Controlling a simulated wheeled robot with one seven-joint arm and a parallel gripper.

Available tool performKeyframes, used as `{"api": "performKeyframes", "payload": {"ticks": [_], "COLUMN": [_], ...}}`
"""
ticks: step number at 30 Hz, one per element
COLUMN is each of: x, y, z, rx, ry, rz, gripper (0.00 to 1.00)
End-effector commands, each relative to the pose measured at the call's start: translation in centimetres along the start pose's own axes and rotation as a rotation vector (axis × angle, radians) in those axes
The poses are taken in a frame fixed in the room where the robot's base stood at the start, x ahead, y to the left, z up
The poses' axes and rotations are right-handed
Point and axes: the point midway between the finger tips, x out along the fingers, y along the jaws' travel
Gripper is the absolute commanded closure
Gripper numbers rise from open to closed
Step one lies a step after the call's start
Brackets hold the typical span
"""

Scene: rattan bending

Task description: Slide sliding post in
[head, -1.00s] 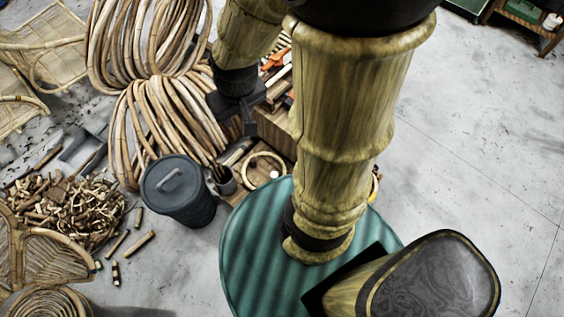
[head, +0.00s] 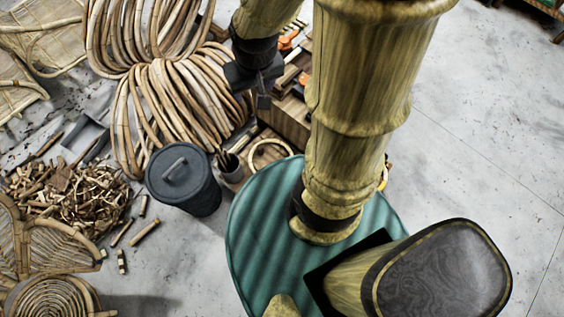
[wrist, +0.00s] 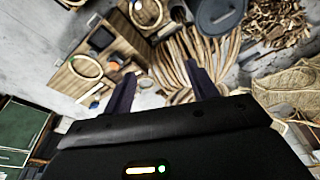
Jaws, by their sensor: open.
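My gripper (head: 262,98) is at the upper middle of the head view, over or near the wooden workbench (head: 286,122). In the wrist view my gripper (wrist: 160,80) has its two dark fingers apart, with nothing between them. The workbench (wrist: 62,80) also shows there, at upper left, with a rattan ring (wrist: 86,66), a dark square item (wrist: 101,38) and small orange parts on it. I cannot make out the sliding post in either view. My arm hides much of the bench in the head view.
A grey lidded bin (head: 184,180) stands in front of large rattan coils (head: 185,100). A pile of cane offcuts (head: 75,195) and woven chair pieces (head: 50,290) lie on the left. The concrete floor on the right (head: 480,130) is clear.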

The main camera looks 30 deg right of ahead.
Motion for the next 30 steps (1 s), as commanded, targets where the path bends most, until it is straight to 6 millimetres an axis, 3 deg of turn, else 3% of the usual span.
{"api": "performKeyframes", "payload": {"ticks": [1, 30], "x": [2.4, 33.5], "y": [0.2, 5.8], "z": [0.3, 0.2], "rx": [0.023, 0.591], "ry": [-0.007, -0.107], "rz": [0.001, 0.047], "gripper": [0.42, 0.42]}}
